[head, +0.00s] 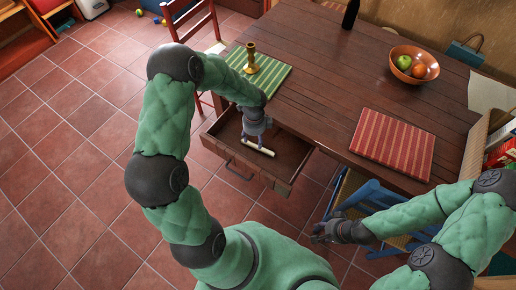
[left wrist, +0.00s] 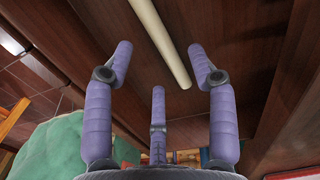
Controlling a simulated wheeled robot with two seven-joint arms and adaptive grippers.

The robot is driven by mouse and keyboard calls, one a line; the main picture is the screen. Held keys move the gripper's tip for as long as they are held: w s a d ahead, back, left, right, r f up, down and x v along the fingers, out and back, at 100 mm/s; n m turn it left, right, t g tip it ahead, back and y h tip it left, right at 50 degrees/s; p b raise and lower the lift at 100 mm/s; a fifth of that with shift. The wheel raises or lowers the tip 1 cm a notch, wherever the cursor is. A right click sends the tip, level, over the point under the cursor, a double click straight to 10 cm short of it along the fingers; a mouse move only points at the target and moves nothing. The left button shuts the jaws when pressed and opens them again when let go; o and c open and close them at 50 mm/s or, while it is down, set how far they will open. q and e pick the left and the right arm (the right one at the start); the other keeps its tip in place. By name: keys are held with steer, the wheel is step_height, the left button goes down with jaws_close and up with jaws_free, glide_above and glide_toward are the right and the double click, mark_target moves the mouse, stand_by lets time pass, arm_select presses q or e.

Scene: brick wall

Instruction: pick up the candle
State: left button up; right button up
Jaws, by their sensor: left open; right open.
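The candle is a cream-coloured stick (head: 259,147) lying in the open wooden drawer (head: 290,152) of the table. In the left wrist view the candle (left wrist: 160,40) runs from the top edge down to between the finger tips. My left gripper (head: 257,138) is over the drawer, just above the candle. In the left wrist view its fingers (left wrist: 164,75) are spread apart on either side of the candle, and nothing is held. My right gripper (head: 318,234) is low in front of the table, near the blue chair, away from the candle. It looks empty.
The wooden table (head: 320,75) carries a brass candlestick (head: 251,58) on a green striped mat (head: 272,72), a red striped mat (head: 393,143), a fruit bowl (head: 425,57) and a dark bottle (head: 350,14). A blue chair (head: 375,200) stands by my right arm. The drawer walls surround the candle.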

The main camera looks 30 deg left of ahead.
mark_target(255, 147)
arm_select(q)
steer(key=shift+s+f+b, duration=0.15)
steer(key=shift+f+b, duration=1.4)
steer(key=shift+f, duration=1.2)
jaws_close()
